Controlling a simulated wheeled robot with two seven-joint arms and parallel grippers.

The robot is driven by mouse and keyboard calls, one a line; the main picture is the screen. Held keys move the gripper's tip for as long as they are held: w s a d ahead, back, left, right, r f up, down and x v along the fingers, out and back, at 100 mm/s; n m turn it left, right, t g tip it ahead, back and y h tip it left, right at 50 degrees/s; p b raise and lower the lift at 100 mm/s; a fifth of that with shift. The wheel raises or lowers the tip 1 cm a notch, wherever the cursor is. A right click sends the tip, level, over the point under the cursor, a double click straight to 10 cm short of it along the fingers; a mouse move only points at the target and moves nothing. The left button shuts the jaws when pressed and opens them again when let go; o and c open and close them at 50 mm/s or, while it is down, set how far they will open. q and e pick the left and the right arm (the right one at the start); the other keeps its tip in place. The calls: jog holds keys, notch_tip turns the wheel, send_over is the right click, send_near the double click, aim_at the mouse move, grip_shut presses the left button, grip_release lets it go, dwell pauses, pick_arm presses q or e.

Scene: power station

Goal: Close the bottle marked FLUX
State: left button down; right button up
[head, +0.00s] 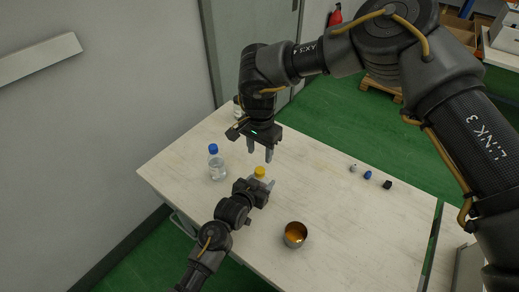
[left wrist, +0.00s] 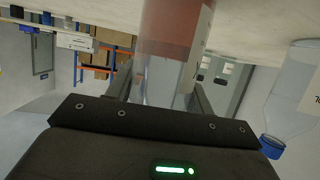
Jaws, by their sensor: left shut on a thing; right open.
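My left gripper (head: 267,183) is shut on a bottle that shows in the left wrist view (left wrist: 178,35), with reddish contents and a clear part nearer the gripper. That view is upside down, with the tabletop at the top. In the head view a small yellow top (head: 260,171) shows at this gripper; I cannot tell whether it is a cap. The label's text is not readable. My right gripper (head: 260,154) is open and empty, pointing down just above and behind the left gripper. Loose caps lie to the right: grey (head: 352,167), blue (head: 367,175) and black (head: 388,184).
A clear bottle with a blue cap (head: 216,163) stands left of the grippers; it also shows in the left wrist view (left wrist: 292,105). Another bottle (head: 237,106) is partly hidden behind my right gripper. A metal cup (head: 295,235) with orange contents stands in front.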

aim_at(260, 170)
dwell(0.3)
jog(key=shift+f, duration=4)
jog(key=shift+c, duration=0.5)
grip_shut()
jog(key=m, duration=0.6)
jog(key=shift+m, duration=0.3)
jog(key=shift+o, duration=0.8)
grip_release()
